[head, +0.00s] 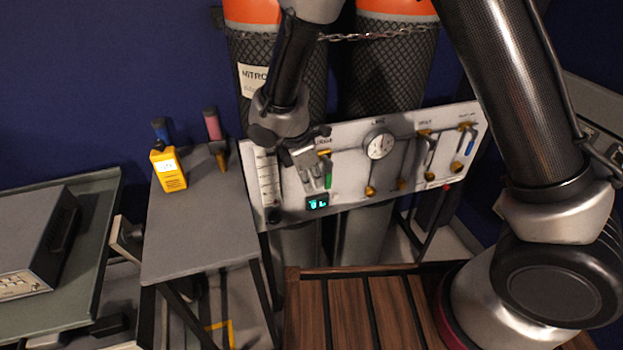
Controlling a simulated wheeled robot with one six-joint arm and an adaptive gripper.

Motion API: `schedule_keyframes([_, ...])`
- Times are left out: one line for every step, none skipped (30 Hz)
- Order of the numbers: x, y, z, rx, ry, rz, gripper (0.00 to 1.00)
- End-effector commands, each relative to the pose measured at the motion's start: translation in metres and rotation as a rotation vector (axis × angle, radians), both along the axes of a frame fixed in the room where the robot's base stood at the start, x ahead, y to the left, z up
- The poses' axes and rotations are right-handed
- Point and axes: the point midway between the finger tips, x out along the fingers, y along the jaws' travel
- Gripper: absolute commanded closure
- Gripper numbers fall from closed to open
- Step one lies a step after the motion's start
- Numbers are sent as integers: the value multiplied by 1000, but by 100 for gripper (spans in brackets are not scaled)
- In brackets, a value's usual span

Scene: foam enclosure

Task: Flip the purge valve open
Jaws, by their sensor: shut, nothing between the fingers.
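The white valve panel (350,190) stands in front of two gas cylinders. A green-handled valve (328,172) sits on its left half, under a partly covered label that seems to read PURGE. Its green handle hangs down, roughly vertical, with a brass body near its top. My gripper (314,180) is in front of the panel, just left of the green handle, fingers pointing down. It is shut and empty. The gripper hides part of the panel and the label. I cannot tell whether the fingers touch the handle.
A round gauge (379,144), a blue-handled valve (469,147) and a small display (317,202) are on the panel. A chain (380,36) crosses the cylinders. A grey table (195,235) at left carries a yellow meter (169,170). A slatted wooden surface (350,310) lies below.

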Motion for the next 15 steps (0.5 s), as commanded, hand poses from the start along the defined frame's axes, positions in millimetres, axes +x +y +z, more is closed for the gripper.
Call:
schedule_keyframes([0,0,0,0,0,0,100])
schedule_keyframes([0,0,0,0,0,0,100])
schedule_keyframes([0,0,0,-1,0,0,100])
schedule_keyframes([0,0,0,-2,-1,0,100])
schedule_keyframes([0,0,0,-4,-1,1,100])
schedule_keyframes([0,0,0,-8,-2,1,100])
schedule_keyframes([0,0,-1,-12,-3,0,100])
schedule_keyframes([0,0,-1,-17,-5,0,100])
schedule_keyframes([0,-1,-1,-28,-8,1,100])
schedule_keyframes([0,-1,-2,-37,-10,2,100])
schedule_keyframes([0,-1,-2,-44,-11,1,100])
schedule_keyframes([0,-1,-2,-49,-13,0,100])
schedule_keyframes([0,-2,-2,-53,-15,1,100])
schedule_keyframes([0,-2,-3,-56,-16,1,100])
schedule_keyframes([1,-2,-3,-61,-17,2,100])
